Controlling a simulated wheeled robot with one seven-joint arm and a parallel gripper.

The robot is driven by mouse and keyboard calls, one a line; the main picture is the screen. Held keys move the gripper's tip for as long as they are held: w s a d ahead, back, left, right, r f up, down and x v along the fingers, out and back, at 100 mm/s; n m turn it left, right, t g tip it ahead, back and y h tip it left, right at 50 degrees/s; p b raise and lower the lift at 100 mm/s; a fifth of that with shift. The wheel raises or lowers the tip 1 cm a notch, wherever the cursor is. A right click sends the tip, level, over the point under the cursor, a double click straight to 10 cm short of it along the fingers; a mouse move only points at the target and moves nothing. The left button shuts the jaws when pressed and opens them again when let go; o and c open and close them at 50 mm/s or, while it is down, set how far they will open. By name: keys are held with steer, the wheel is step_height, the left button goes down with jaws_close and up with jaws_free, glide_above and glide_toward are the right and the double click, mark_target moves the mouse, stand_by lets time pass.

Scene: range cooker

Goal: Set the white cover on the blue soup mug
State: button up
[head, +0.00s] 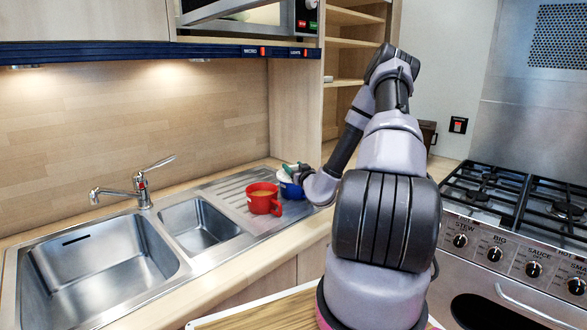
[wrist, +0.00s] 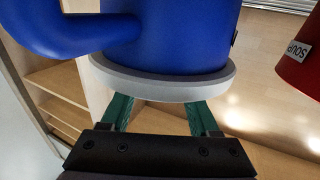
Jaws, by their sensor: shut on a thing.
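The blue soup mug (head: 294,191) stands on the drainboard, partly hidden behind the red mug and my gripper. The white cover (head: 284,177) is at its top. In the wrist view, which is upside down, the cover (wrist: 165,86) lies across the mouth of the blue mug (wrist: 180,35), roughly level and centred. No gap shows between them, but I cannot tell whether it is fully seated. My gripper (head: 291,171) has its green fingers shut on the cover. Their tips are hidden behind it in the wrist view (wrist: 160,104). The mug's handle points left there.
A red mug (head: 262,199) stands close beside the blue mug on the ribbed drainboard (head: 232,190). The double sink (head: 100,258) is to the left. Wooden shelves (head: 350,40) rise behind, and the range cooker (head: 520,220) is at right.

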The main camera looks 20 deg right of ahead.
steer(key=shift+f, duration=0.55)
steer(key=o, duration=1.1)
steer(key=shift+c, duration=0.2)
steer(key=s, duration=1.1)
steer(key=shift+a, duration=0.35)
